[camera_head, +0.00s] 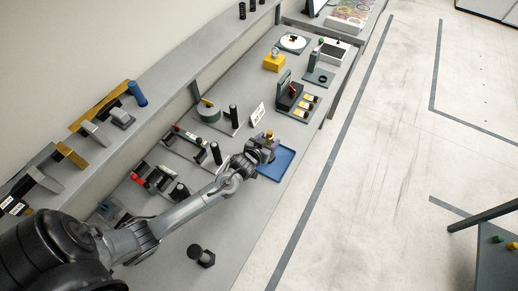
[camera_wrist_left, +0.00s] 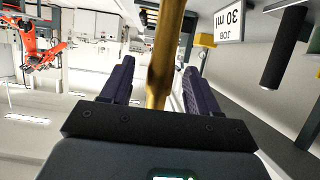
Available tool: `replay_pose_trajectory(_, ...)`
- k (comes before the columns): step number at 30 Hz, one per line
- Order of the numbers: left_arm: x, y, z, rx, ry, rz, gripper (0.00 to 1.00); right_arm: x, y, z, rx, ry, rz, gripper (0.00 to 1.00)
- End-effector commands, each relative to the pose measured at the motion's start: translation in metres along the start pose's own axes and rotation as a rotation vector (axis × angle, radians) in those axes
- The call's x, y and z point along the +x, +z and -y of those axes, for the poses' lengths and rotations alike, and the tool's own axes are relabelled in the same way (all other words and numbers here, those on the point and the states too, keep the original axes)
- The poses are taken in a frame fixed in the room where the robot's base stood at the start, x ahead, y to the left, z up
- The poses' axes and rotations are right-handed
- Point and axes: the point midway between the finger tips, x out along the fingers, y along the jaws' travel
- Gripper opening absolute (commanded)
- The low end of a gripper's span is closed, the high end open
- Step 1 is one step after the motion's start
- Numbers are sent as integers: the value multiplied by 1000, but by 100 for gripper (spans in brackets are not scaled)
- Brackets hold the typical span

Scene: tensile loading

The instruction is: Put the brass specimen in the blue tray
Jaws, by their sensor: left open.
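The brass specimen (camera_wrist_left: 165,55) is a long golden bar with a narrower waist in the left wrist view. It runs between the two dark fingers of my left gripper (camera_wrist_left: 157,80), which is open. In the head view a small brass end (camera_head: 269,134) shows at my left gripper (camera_head: 265,143); the rest is hidden. The blue tray (camera_head: 283,165) lies on the bench beside and partly behind that gripper. Whether the specimen touches the tray cannot be told. My right gripper is not in view.
A white job card (camera_head: 257,115) stands close by and shows in the left wrist view (camera_wrist_left: 228,22). Black posts (camera_head: 215,153) and fixtures stand left of the tray. A dark rack with yellow-labelled pieces (camera_head: 297,100) stands beyond. Open floor lies right of the bench edge.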

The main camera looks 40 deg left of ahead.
Motion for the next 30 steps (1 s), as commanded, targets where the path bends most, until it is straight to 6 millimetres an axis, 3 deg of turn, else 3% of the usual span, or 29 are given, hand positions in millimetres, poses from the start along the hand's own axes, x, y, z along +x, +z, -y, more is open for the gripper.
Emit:
replay_pose_trajectory(6, -42, 1, 0, -1, 0, 1, 60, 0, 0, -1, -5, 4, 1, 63)
replay_pose_trajectory(15, -80, 1, 0, -1, 0, 6, 60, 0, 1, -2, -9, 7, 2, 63)
replay_pose_trajectory(20, -105, 16, -16, 15, 27, 103, 60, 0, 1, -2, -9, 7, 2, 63)
replay_pose_trajectory(23, -136, 34, -34, 48, 68, 239, 60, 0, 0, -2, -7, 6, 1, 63)
replay_pose_trajectory(30, -240, 71, -68, 196, 189, 607, 60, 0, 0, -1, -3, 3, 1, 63)
